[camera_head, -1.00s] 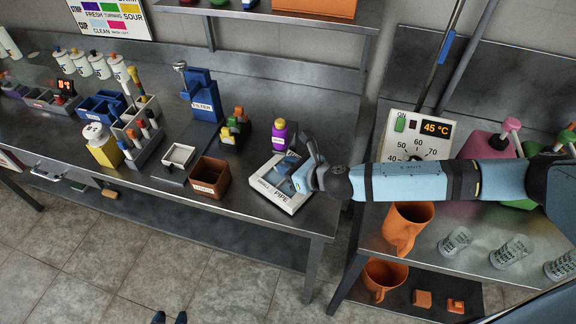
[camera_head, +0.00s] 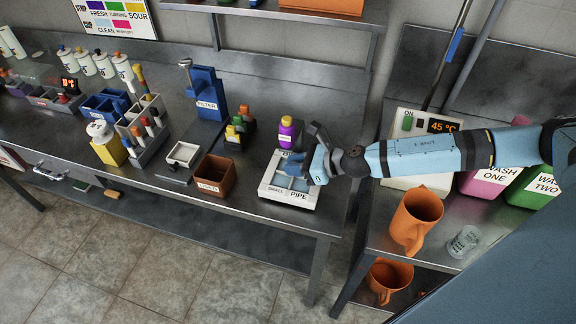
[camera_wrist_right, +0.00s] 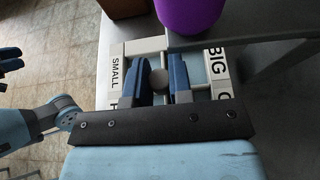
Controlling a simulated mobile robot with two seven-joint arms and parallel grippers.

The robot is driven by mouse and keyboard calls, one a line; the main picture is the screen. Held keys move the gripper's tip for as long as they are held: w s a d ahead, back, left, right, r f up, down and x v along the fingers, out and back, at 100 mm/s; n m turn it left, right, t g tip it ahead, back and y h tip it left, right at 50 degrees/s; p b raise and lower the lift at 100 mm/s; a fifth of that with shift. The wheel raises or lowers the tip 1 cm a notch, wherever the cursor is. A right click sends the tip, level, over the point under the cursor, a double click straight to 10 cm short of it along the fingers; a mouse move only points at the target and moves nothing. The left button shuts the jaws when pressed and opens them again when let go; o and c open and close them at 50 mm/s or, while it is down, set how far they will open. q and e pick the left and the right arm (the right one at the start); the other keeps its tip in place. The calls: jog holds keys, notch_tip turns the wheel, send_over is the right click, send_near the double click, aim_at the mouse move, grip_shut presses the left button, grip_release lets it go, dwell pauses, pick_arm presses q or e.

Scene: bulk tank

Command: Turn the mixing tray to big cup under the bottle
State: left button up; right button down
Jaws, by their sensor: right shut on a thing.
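The white mixing tray (camera_head: 289,200) sits on the steel counter near its right end, with SMALL and PIPE lettered along its front edge. In the right wrist view the tray (camera_wrist_right: 117,70) shows SMALL on the left and BIG on the right. The purple bottle (camera_head: 286,133) with a yellow cap is behind the tray; in the wrist view the bottle (camera_wrist_right: 188,14) is beyond the tray's far edge. My right gripper (camera_head: 296,166) is shut on a round grey knob (camera_wrist_right: 158,78) over the tray. My left gripper (camera_wrist_right: 12,60) shows only partly at the wrist view's left edge.
A brown bin (camera_head: 214,176) stands left of the tray, with a small white dish (camera_head: 183,153) beyond it. The blue filter stand (camera_head: 207,94) is farther back. An orange jug (camera_head: 416,216) stands on the right-hand bench, across a gap.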

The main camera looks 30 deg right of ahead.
pick_arm(q)
jog(key=shift+r, duration=0.1)
jog(key=shift+w+r, duration=0.1)
pick_arm(e)
jog(key=c, duration=1)
grip_release()
pick_arm(q)
notch_tip(320, 180, down, 9)
jog(key=w+d+t+h+b, duration=0.1)
jog(key=d+b, duration=0.1)
jog(key=b, duration=1.7)
jog(key=shift+w+d+b, duration=0.15)
jog(key=shift+w+b, duration=0.1)
jog(key=shift+b, duration=0.05)
pick_arm(e)
jog(key=v, duration=1.3)
jog(key=shift+s+d+r, duration=0.2)
jog(key=shift+d+r, duration=0.05)
jog(key=shift+d, duration=0.05)
pick_arm(q)
jog(key=shift+a, duration=0.2)
